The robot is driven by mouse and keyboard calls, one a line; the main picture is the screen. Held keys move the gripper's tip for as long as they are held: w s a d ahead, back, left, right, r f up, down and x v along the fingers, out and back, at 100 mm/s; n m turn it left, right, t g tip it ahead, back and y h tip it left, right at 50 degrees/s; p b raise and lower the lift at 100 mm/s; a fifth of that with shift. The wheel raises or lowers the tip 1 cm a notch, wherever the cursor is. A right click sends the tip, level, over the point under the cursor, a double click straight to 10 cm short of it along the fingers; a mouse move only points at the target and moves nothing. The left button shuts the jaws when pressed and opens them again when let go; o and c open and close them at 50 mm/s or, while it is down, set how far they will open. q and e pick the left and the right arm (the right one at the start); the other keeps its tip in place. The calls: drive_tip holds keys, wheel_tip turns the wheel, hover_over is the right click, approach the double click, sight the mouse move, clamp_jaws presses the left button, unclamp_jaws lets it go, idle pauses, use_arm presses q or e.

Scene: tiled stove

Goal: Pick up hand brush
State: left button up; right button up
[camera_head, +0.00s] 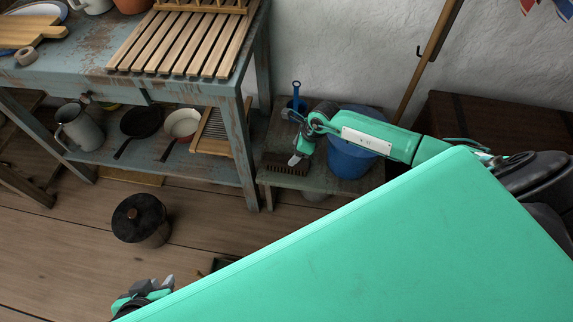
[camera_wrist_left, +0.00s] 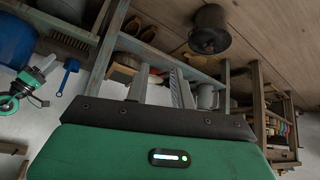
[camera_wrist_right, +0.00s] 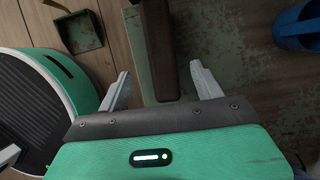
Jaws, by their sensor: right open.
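The hand brush (camera_head: 288,164), dark brown with bristles, lies on the low bench (camera_head: 342,182) near its front edge. My right gripper (camera_head: 297,157) is over the brush's right part in the head view, open, with its fingers apart. In the right wrist view a long brown bar, which seems to be the brush (camera_wrist_right: 161,45), reaches up between the open fingers (camera_wrist_right: 162,82); whether they touch it I cannot tell. My left gripper (camera_head: 155,287) is far from the brush, low in the head view. Its fingers (camera_wrist_left: 160,82) stand apart and hold nothing.
A blue bucket (camera_head: 350,158) stands on the bench beside my right arm. A small blue scoop (camera_head: 295,104) is behind the brush. A green dustpan (camera_wrist_right: 80,32) lies on the floor. The blue table (camera_head: 247,140) is left, and a black pot (camera_head: 140,220) stands on the floor.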

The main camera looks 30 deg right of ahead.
sight(287, 160)
drive_tip(key=b+x, duration=0.1)
drive_tip(key=x, duration=0.6)
drive_tip(key=shift+w+f, duration=0.1)
drive_tip(key=shift+w+a+f+b, duration=0.2)
drive_tip(key=shift+f+b, duration=0.1)
drive_tip(key=shift+f, duration=0.2)
use_arm(q)
drive_tip(key=d, duration=0.1)
drive_tip(key=w+d+t+h, duration=0.1)
drive_tip(key=w+d+t, duration=0.1)
drive_tip(key=shift+d+f+h, duration=0.2)
drive_tip(key=shift+d+h, duration=0.1)
use_arm(e)
drive_tip(key=shift+c, duration=0.5)
drive_tip(key=c, duration=1.1)
